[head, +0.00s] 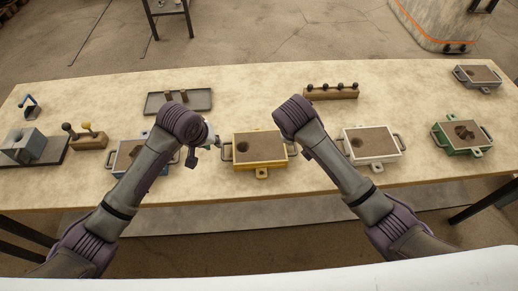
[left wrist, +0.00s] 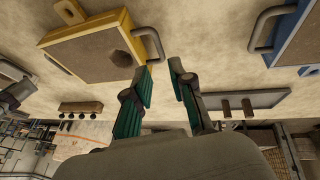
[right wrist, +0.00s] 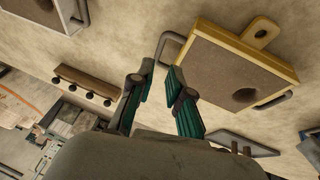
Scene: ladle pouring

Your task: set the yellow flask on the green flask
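The yellow flask (head: 262,148), a sand-filled frame with one round hole, sits on the table's middle in the head view. It also shows in the left wrist view (left wrist: 92,48) and right wrist view (right wrist: 235,66). The green flask (head: 468,151), with dark hollows in its sand, sits at the table's right. My left gripper (left wrist: 160,76) is open and empty, near the yellow flask's left handle. My right gripper (right wrist: 157,80) is open and empty near its other handle; my arm hides it in the head view. Neither visibly holds a handle.
A white flask (head: 370,142) stands between the yellow and green ones. A blue flask (head: 125,157) is left, partly behind my left arm. A grey flask (head: 477,76) is at the back right. A dark tray (head: 190,103) and a wooden rack (head: 330,93) stand behind.

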